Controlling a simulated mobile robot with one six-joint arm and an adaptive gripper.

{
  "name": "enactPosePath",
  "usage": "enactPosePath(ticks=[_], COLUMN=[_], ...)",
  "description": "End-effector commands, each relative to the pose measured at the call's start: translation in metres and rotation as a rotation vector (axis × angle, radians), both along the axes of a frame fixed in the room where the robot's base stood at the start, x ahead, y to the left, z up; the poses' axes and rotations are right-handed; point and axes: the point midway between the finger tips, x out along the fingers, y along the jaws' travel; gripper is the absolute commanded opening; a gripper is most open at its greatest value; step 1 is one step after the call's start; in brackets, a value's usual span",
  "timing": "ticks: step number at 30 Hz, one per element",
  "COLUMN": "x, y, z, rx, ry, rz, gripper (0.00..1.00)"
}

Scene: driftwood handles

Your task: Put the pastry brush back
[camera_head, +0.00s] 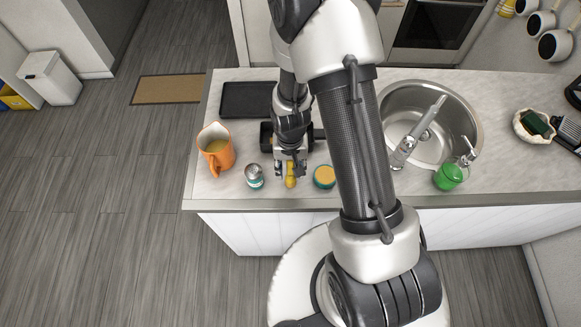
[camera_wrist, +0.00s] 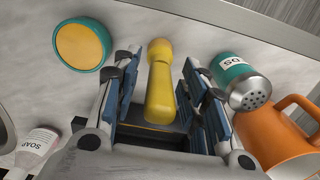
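A yellow, rounded handle, which I take for the pastry brush (camera_wrist: 160,80), lies between the fingers of my gripper (camera_wrist: 158,95) in the wrist view. The fingers stand apart on either side of it, with gaps showing, so my gripper looks open around it. In the head view the yellow piece (camera_head: 291,180) shows just below my gripper (camera_head: 290,168), near the counter's front edge. No bristles can be made out. A black container (camera_head: 266,137) sits behind my gripper, partly hidden by it; whether the brush touches it is unclear.
Close by on the counter (camera_head: 225,190) are an orange jug (camera_head: 216,150), a shaker can (camera_head: 254,176) and a teal-and-yellow round item (camera_head: 324,177). A black tray (camera_head: 245,98) lies behind. The sink (camera_head: 440,140) and a green pot (camera_head: 448,177) are to the right.

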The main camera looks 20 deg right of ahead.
Motion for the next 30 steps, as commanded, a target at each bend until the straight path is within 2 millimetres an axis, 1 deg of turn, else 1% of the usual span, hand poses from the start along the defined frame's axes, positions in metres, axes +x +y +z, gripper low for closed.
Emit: enactPosePath(ticks=[1, 9, 12, 15, 20, 22, 23, 26, 27, 29, 30], x=[0.002, 0.002, 0.002, 0.002, 0.001, 0.001, 0.001, -0.005, -0.009, -0.018, -0.026], y=[0.0, 0.0, 0.0, 0.0, 0.0, 0.0, 0.0, 0.0, 0.0, 0.0, 0.0], z=[0.011, 0.071, 0.089, 0.102, 0.117, 0.131, 0.139, 0.178, 0.197, 0.224, 0.241], rx=[0.0, 0.0, 0.0, 0.0, 0.0, 0.001, 0.0, -0.001, -0.003, -0.006, -0.008], ry=[-0.006, -0.007, -0.005, -0.004, -0.009, -0.024, -0.035, -0.082, -0.105, -0.14, -0.162], rz=[0.0, 0.0, 0.0, 0.0, 0.003, 0.013, 0.02, 0.051, 0.066, 0.092, 0.11], gripper=[0.4, 0.4, 0.4, 0.4, 0.4, 0.4, 0.4, 0.4, 0.4, 0.4, 0.4])
